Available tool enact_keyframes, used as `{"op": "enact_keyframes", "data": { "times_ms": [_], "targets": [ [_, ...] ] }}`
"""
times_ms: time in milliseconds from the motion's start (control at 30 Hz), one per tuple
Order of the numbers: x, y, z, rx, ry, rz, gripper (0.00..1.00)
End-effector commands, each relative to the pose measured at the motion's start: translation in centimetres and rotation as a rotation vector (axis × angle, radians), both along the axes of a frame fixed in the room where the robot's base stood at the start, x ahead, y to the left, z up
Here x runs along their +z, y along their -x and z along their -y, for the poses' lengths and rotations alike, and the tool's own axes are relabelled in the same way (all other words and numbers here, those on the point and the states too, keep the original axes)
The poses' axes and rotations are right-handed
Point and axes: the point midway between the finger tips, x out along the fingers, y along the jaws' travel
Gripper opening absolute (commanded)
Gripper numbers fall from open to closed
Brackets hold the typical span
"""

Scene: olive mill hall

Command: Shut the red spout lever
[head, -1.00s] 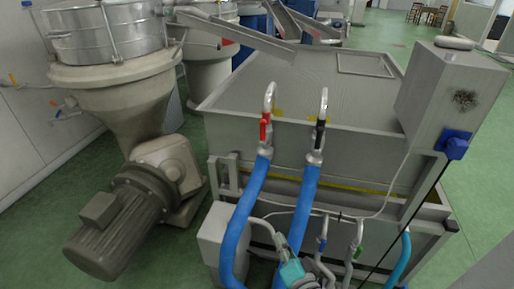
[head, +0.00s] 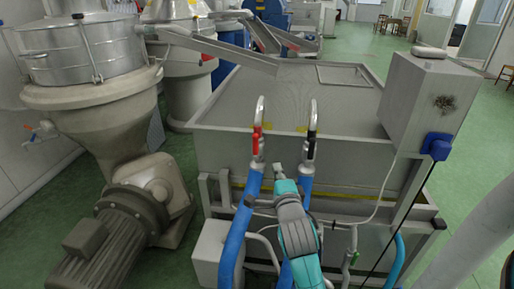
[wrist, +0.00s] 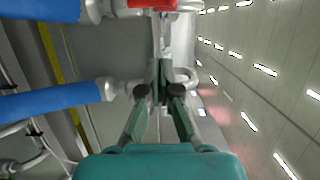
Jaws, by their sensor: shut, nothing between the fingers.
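The red spout lever (head: 257,142) is on the left of two curved metal spouts at the front of the big grey tank (head: 300,110). Its handle points up along the pipe. It also shows, cut off, at the top edge of the wrist view (wrist: 152,3). A black lever (head: 311,138) is on the right spout. My gripper (head: 278,170) is just below and between the two levers in the head view. In the wrist view my gripper (wrist: 162,68) has its fingertips together, with nothing held. I cannot tell whether it touches a spout.
Blue hoses (head: 235,235) hang from both spouts beside my arm. A grey box with a blue plug (head: 437,146) stands at the tank's right corner. A metal hopper with a motor (head: 115,220) is on the left. Green floor is open at the right.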

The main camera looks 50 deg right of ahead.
Motion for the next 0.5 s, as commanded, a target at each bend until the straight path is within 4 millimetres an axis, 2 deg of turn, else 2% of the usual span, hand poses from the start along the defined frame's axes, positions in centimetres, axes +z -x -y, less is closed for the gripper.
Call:
{"op": "enact_keyframes", "data": {
  "times_ms": [333,500],
  "targets": [
    [0.0,-0.07,0.08,0.0,-0.001,0.001,0.0],
    [0.02,-0.94,0.93,-0.001,0.0,0.001,0.0]
  ]
}}
